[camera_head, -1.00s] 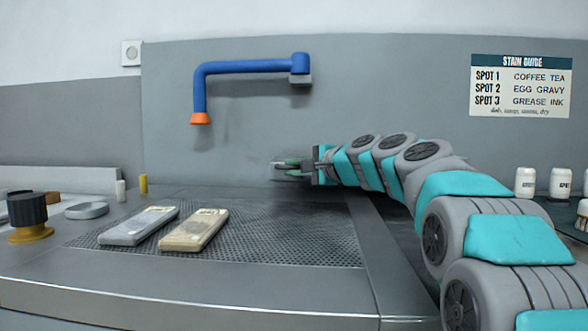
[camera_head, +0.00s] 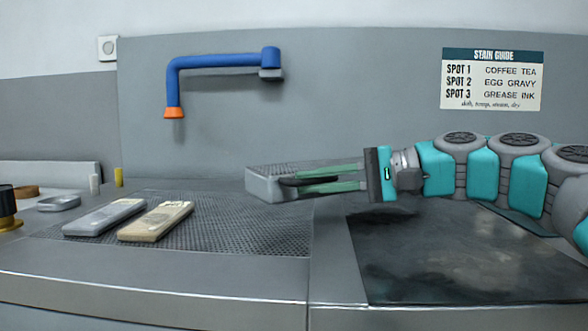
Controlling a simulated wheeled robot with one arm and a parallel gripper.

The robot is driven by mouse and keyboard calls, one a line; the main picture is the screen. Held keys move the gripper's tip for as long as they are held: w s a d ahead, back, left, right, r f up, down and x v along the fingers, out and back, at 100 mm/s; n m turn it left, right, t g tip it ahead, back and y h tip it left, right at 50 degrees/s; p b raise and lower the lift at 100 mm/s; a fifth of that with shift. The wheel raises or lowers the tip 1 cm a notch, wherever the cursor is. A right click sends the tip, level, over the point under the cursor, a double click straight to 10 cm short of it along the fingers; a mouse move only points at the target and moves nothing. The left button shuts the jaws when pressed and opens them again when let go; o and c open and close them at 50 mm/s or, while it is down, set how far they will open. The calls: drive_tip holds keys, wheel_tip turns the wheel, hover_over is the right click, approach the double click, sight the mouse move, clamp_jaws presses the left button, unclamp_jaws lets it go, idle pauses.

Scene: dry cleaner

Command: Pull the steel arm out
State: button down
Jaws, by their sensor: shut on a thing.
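The steel arm (camera_head: 262,186) is a grey box-like bar with a perforated top, standing out over the counter at the middle of the picture. My gripper (camera_head: 288,188) comes in from the right, its two green fingers lying level and shut on the steel arm near its front end. The fingers and a dark part between them hide some of the arm's right side. I cannot tell how far the arm's back end reaches toward the wall panel.
A blue pipe (camera_head: 225,61) with an orange nozzle hangs on the wall above. A grey block (camera_head: 104,217) and a beige block (camera_head: 156,221) lie on the perforated counter (camera_head: 255,232) at left. A dark panel (camera_head: 450,255) lies below my arm.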

drive_tip(key=shift+s+d+n+g, duration=0.4)
drive_tip(key=shift+s+d+g, duration=0.2)
drive_tip(key=shift+s+d, duration=0.65)
drive_tip(key=shift+f, duration=0.1)
drive_tip(key=c, duration=0.9)
unclamp_jaws()
drive_tip(key=shift+d, duration=0.15)
drive_tip(key=shift+d, duration=0.1)
drive_tip(key=v, duration=0.7)
drive_tip(key=shift+d+p, duration=0.3)
drive_tip(key=shift+p, duration=0.1)
drive_tip(key=shift+s, duration=0.15)
